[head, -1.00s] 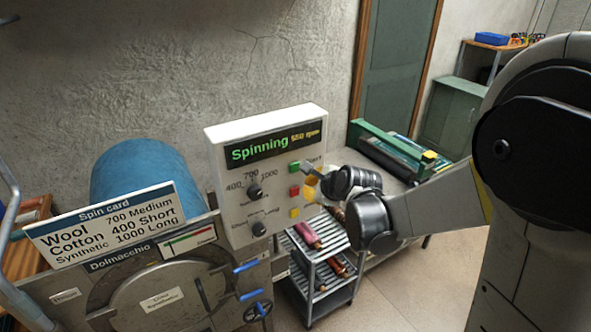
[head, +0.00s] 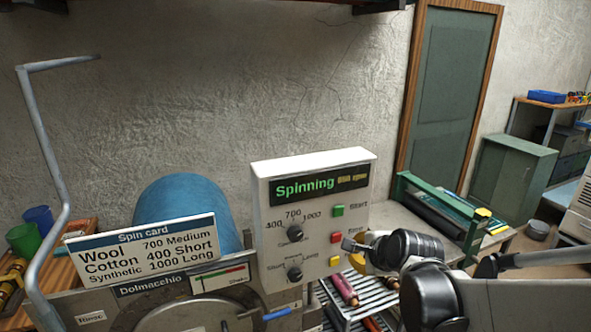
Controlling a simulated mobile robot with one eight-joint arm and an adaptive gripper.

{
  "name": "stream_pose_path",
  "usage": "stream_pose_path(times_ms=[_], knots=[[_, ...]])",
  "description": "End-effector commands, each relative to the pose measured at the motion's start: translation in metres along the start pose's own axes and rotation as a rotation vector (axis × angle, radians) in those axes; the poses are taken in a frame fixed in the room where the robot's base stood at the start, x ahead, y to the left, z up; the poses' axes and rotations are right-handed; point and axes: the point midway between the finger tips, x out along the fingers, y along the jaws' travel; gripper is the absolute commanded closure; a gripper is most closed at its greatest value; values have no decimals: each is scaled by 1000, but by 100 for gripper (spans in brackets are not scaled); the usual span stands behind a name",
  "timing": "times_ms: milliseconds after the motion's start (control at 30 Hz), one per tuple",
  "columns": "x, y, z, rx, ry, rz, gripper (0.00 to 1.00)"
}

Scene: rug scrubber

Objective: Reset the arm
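My gripper (head: 350,246) is at the end of my dark arm, right of the control panel (head: 263,205). Its tip shows just right of and below the red button (head: 336,238); whether it touches the panel cannot be told. Its fingers are small and seen from the side, so their opening is unclear. The panel display (head: 318,184) reads "Spinning" with a yellow rpm figure. The green Start button (head: 338,211) and a yellow button (head: 334,261) are uncovered. Two black knobs (head: 295,233) sit left of the buttons.
A spin card (head: 140,245) stands on the Dolmacchio machine, before a blue drum (head: 185,200). A grey bent pipe (head: 45,150) rises at left. A rack with red rolls (head: 345,290) is below my gripper. A green-framed device (head: 440,210) sits on the bench behind.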

Motion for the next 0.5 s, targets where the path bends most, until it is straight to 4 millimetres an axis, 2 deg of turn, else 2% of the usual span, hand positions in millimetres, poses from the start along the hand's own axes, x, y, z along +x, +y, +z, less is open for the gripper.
stream_pose_path(times_ms=[33,167,400,500], knots=[[6,37,0,-117,5,19,100],[-7,100,1,-475,12,81,100],[-22,224,-6,-1113,-14,200,100],[-26,268,-11,-1327,-36,242,100]])
